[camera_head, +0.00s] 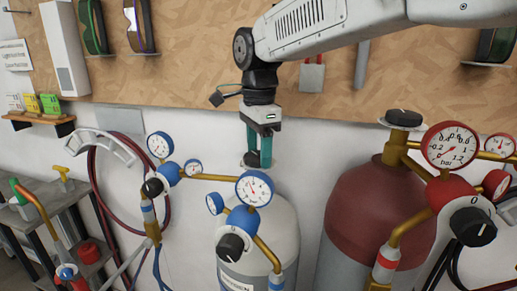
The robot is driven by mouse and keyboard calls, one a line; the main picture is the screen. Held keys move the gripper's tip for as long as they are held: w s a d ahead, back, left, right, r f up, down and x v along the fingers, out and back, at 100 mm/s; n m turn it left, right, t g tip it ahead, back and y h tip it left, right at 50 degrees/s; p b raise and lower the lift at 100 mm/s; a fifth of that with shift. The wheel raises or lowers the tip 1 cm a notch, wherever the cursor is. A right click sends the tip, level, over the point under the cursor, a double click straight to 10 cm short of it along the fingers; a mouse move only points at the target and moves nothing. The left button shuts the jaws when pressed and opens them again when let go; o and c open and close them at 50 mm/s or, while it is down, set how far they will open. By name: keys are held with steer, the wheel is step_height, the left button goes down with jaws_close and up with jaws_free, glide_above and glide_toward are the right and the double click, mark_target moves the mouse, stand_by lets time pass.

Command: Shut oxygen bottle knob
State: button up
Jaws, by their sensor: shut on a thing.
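The oxygen bottle (285,236) is the pale grey-white cylinder with blue-rimmed gauges in the lower middle of the head view. My gripper (258,160) points down above its top, with its teal fingers shut on the oxygen bottle knob. The knob is mostly hidden by the fingers, so its turn position cannot be told. A blue regulator with a large gauge (254,188) and a black regulator knob (231,247) sits in front of the bottle, below the fingers.
A dark red bottle (372,208) with a black top knob (404,118) and red gauges stands to the right. A brass pipe and more blue gauges (160,145) are close on the left. Red hose (166,195) hangs on the wall; a shelf rack stands at far left.

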mark_target(258, 155)
steer(key=m, duration=0.4)
steer(key=shift+m, duration=0.3)
steer(key=shift+s+a+m, duration=0.1)
steer(key=shift+m, duration=2.5)
steer(key=o, duration=1)
steer(key=shift+r, duration=0.1)
step_height(258, 155, up, 8)
steer(key=shift+f, duration=0.15)
steer(key=shift+s, duration=0.1)
